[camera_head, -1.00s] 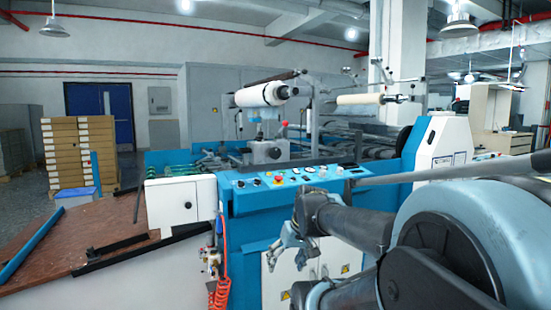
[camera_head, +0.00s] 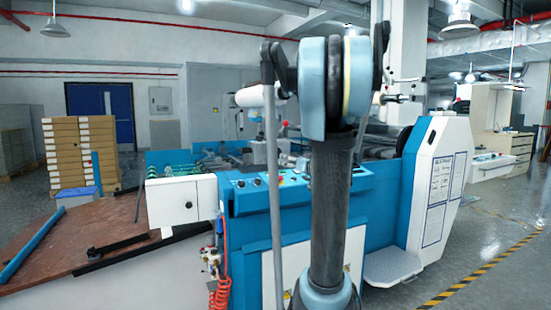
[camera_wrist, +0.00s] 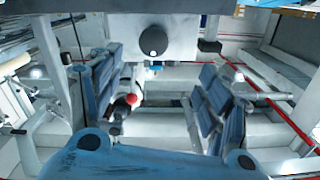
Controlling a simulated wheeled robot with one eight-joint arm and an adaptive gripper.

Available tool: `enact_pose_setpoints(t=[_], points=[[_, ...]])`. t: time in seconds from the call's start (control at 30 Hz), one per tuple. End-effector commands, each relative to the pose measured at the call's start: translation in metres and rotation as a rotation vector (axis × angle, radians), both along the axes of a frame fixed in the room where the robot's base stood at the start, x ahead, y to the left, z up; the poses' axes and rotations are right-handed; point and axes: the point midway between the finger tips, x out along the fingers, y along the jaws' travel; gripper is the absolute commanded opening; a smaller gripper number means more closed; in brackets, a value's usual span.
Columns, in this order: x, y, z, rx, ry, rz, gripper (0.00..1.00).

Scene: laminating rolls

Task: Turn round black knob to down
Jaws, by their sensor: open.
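The round black knob (camera_wrist: 153,40) shows at the top of the wrist view, on the face of a pale box (camera_wrist: 180,35). Which way it is turned is unclear. My gripper (camera_wrist: 160,62) is open and empty, its blue-and-black fingers left and right with the knob between them in the picture, apart from it. The wrist picture appears upside down. A red ball (camera_wrist: 130,98) shows below the box there; the red ball also shows in the head view (camera_head: 285,124). In the head view my raised arm hides my gripper and the knob.
The blue control panel (camera_head: 255,183) carries small switches and stands in front of the machine. A white box (camera_head: 180,200) adjoins it on the left, beside a brown tabletop (camera_head: 75,240). A white roll (camera_head: 253,95) hangs above. Free floor lies at the right.

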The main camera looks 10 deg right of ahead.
Motion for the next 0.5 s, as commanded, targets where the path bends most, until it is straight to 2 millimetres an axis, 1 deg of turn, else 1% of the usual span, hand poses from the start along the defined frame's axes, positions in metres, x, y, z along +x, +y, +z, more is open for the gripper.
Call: enact_pose_setpoints(t=[0.07, 0.17, 0.27, 0.5], points=[[0.005, -0.006, 0.003, 0.003, -0.013, -0.014, 0.71], [0.011, -0.008, 0.004, 0.004, -0.020, -0.020, 0.71], [0.019, -0.005, 0.004, 0.004, -0.019, -0.019, 0.71], [0.051, 0.007, 0.004, 0.004, -0.019, -0.017, 0.71]])
